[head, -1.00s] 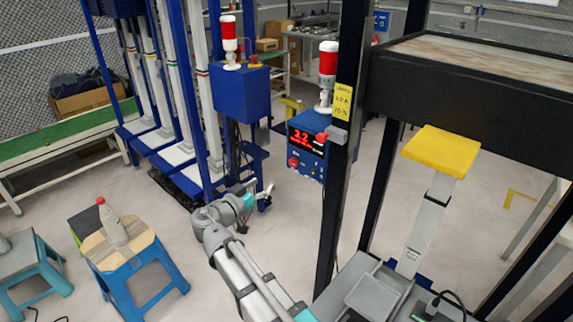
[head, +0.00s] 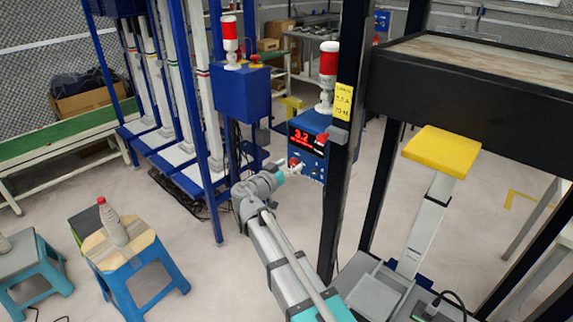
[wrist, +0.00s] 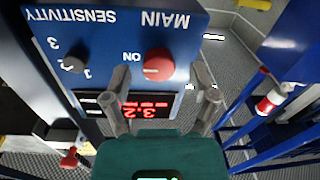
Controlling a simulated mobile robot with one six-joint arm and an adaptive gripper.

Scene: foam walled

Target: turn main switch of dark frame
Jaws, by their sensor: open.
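The blue control box (head: 298,127) is mounted on the dark frame (head: 340,150), with a lit red display (head: 307,144). In the wrist view the box panel (wrist: 115,25) appears upside down, with the words MAIN, ON and SENSITIVITY. The red main switch (wrist: 158,66) is a round knob beside the word ON. A smaller black sensitivity knob (wrist: 74,63) is to its left. My gripper (head: 292,171) is in front of the box's lower left part. In the wrist view my gripper (wrist: 160,85) is open, its fingers on either side of the red knob; contact cannot be told.
The dark post stands close to the right of my gripper. A blue frame (head: 215,150) with white columns is to the left. A blue stool (head: 130,270) carries a bottle (head: 110,220). A yellow pad (head: 441,152) is on the right.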

